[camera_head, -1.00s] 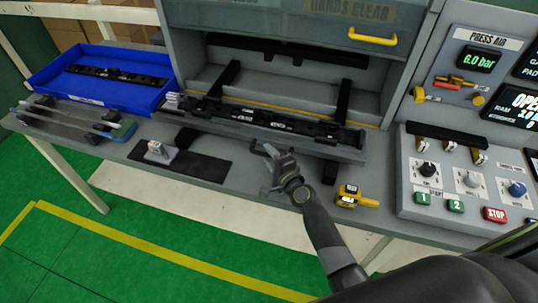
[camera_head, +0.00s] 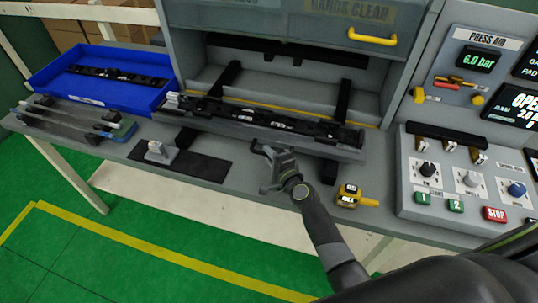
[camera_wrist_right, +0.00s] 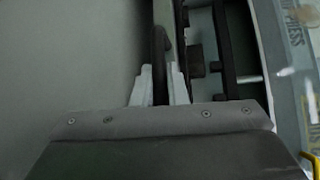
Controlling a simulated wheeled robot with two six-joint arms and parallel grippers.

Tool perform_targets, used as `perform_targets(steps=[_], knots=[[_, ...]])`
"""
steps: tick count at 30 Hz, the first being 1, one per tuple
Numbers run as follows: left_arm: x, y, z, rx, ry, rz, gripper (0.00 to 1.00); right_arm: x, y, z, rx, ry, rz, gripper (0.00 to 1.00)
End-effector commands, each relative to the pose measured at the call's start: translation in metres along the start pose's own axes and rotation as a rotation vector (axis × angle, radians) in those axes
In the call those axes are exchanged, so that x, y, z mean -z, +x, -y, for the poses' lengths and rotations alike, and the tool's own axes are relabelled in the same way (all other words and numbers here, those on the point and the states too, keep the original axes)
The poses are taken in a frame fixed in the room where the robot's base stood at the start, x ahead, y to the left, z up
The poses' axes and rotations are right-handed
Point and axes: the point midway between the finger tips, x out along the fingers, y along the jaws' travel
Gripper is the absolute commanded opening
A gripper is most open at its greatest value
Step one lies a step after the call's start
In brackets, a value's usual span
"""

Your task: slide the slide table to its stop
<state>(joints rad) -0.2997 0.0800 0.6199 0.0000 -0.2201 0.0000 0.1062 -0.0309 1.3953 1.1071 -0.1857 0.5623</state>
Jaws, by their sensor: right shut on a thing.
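The slide table (camera_head: 290,142) is a long grey plate in front of the press opening, lying across two black rails. A long black trim part (camera_head: 270,120) with small pale clips lies along it. My right gripper (camera_head: 264,152) is at the table's front edge, near its middle. In the right wrist view the pale fingertips (camera_wrist_right: 160,88) are shut on a dark upright bar (camera_wrist_right: 159,50), which looks like the slide table's handle. The handle is mostly hidden by the gripper in the head view. My left gripper is not in view.
A blue tray (camera_head: 45,86) with another black part stands at left. A small clip fixture (camera_head: 158,152) sits on a dark mat. A yellow device (camera_head: 348,196) lies right of my gripper. The button panel (camera_head: 460,210) is at right. The press guard with yellow handle (camera_head: 372,36) is raised.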

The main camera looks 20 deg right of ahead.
Motion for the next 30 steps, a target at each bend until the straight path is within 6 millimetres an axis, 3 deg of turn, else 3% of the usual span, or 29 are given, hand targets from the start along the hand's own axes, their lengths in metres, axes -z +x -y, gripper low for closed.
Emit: perform_targets(steps=[12,24,25,30], knots=[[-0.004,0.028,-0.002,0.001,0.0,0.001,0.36,0.054,0.055,0.015,0.003,-0.005,0.002,0.0],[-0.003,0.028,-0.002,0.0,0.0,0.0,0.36,0.059,0.059,0.018,0.001,0.0,0.0,0.0],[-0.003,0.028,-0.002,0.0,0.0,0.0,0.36,0.059,0.059,0.018,0.001,0.0,0.0,0.17],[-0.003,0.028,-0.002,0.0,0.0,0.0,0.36,0.059,0.059,0.018,0.001,0.0,0.001,0.34]])
